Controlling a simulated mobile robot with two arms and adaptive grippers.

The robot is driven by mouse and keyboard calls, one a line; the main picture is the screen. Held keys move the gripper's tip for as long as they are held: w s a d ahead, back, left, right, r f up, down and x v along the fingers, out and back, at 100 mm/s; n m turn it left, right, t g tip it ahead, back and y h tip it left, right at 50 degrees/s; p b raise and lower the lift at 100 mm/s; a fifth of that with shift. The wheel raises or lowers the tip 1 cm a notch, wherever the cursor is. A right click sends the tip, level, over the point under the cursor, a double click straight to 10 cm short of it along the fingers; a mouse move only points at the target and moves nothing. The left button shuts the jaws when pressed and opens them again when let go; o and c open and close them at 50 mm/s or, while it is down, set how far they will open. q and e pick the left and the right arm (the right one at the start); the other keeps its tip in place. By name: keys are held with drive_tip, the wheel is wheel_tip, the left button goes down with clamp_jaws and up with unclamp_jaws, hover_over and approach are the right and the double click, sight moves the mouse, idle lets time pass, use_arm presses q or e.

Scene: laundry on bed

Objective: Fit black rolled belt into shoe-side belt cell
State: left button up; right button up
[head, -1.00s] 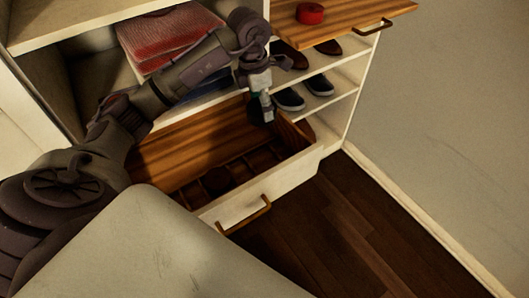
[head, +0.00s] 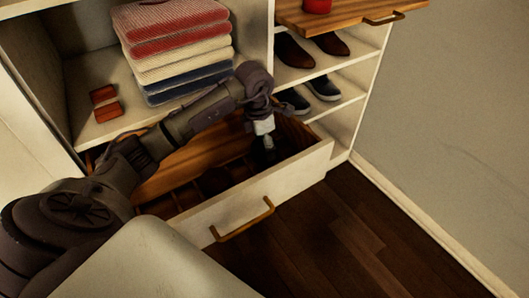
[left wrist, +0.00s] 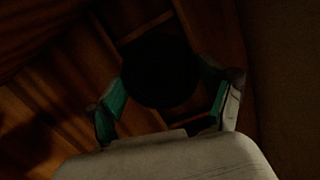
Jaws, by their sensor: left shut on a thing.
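The black rolled belt (left wrist: 160,70) is a dark round shape between the teal-padded fingers of my left gripper (left wrist: 166,102) in the left wrist view. The gripper is shut on it. In the head view my left gripper (head: 264,148) is down in the right part of the open drawer (head: 240,207), near the shoe side. The drawer has wooden dividers forming cells. Deep shadow hides the cell floor, and I cannot tell whether the belt touches the dividers. My right gripper is not in view.
A dark round item (head: 215,180) lies in the drawer left of my gripper. Shoes (head: 323,88) stand on shelves at right. A wooden pull-out (head: 350,14) above holds a red roll (head: 317,5).

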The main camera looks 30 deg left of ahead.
sight(264, 151)
use_arm(q)
wheel_tip(264, 151, down, 3)
drive_tip(key=shift+r, duration=0.15)
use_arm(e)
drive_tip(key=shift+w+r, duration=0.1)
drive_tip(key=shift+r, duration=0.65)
use_arm(q)
drive_tip(key=shift+f, duration=0.2)
drive_tip(key=o, duration=1.3)
drive_tip(key=shift+c, duration=0.2)
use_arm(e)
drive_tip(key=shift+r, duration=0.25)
use_arm(q)
drive_tip(key=shift+r, duration=0.1)
wheel_tip(264, 151, up, 12)
drive_tip(key=s+p, duration=0.1)
drive_tip(key=shift+a, duration=0.4)
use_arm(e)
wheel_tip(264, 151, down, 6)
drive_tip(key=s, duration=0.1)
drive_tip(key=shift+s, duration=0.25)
